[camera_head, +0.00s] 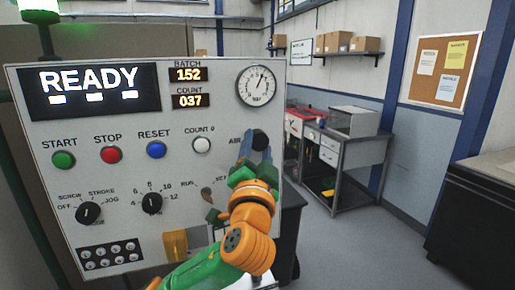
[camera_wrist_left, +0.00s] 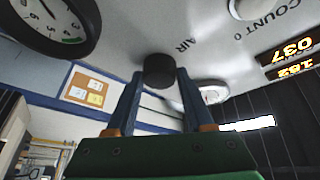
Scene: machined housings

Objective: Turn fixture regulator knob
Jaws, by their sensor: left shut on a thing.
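The regulator knob, a black round knob marked AIR (camera_wrist_left: 159,71), sits on the panel, and in the left wrist view it lies between the two blue fingers of my left gripper (camera_wrist_left: 156,88). In the head view the knob (camera_head: 260,139) shows at the tip of my left gripper (camera_head: 257,145), below the round pressure gauge (camera_head: 257,86). My left gripper is shut on the knob. The gripper and the orange and green wrist hide part of the panel's lower right, including part of the RUN/SET label. My right gripper is not in view.
The white control panel (camera_head: 110,180) carries a READY display (camera_head: 90,91), green, red and blue buttons, a white COUNT 0 button (camera_head: 201,145) and two selector knobs, SCREW/STROKE (camera_head: 88,213) and a numbered one (camera_head: 151,202). A workbench (camera_head: 345,150) stands behind to the right. Open floor lies right of the panel.

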